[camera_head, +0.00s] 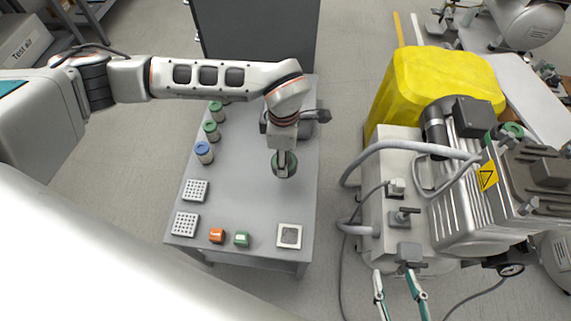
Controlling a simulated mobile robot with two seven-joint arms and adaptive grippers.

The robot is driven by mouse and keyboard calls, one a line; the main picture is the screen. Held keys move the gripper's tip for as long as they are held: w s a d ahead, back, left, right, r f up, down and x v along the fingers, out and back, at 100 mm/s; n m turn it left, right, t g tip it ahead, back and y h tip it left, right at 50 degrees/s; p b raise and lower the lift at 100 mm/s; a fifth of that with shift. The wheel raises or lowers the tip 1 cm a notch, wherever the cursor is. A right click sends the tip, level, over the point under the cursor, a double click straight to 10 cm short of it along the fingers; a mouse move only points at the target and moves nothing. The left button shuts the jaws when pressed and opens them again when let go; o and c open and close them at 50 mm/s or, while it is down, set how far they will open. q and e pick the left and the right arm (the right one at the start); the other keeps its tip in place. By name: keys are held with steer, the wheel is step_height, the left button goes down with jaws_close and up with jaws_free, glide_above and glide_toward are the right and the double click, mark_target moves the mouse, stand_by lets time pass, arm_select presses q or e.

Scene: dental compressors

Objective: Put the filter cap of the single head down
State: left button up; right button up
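The round dark green filter cap (291,170) is at the right part of the grey table, under my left gripper (282,163). My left arm reaches in from the left, and the gripper points down with its fingers at the cap. The fingers look shut on it, though one finger covers the cap's middle. I cannot tell whether the cap touches the tabletop. My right gripper (396,283) shows at the bottom edge as two teal and white fingers, open and empty, in front of the compressor (470,215). Which part is the single head cannot be told.
A yellow cover (430,85) and hoses (345,228) stand right.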

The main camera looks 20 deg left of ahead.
arm_select(q)
steer(key=f, duration=0.2)
steer(key=f+b, duration=0.1)
steer(key=f, duration=0.2)
steer(key=shift+s, duration=0.2)
steer(key=shift+w+f+b, duration=0.2)
steer(key=shift+b, duration=0.15)
steer(key=shift+c, duration=0.3)
arm_select(e)
steer(key=shift+w+a+r+m+t, duration=0.3)
steer(key=shift+w+a+r, duration=0.15)
steer(key=shift+a+r, duration=0.25)
arm_select(q)
steer(key=shift+f, duration=0.15)
arm_select(e)
steer(key=shift+f, duration=0.15)
arm_select(q)
steer(key=o, duration=1)
steer(key=shift+o, duration=0.2)
arm_select(e)
steer(key=shift+s+f, duration=0.25)
steer(key=shift+f, duration=0.05)
steer(key=shift+s, duration=0.1)
